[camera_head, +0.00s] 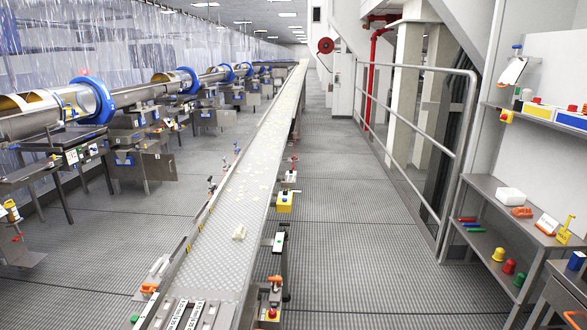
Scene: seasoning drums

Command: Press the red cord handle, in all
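No single red cord handle stands out clearly. Small red parts show along the long conveyor (215,255): a red-topped fitting (293,160) on its right side, and a red button (272,313) on a box near the bottom. A red handle-like part (17,238) shows at the far left edge. I cannot tell which of these, if any, is the cord handle. Neither of my grippers shows in this view.
A railing (410,67) and a metal shelf unit (490,240) with coloured cups stand on the right. Seasoning drums with blue rings (94,100) line the left. The grey floor (350,250) between conveyor and shelf is clear.

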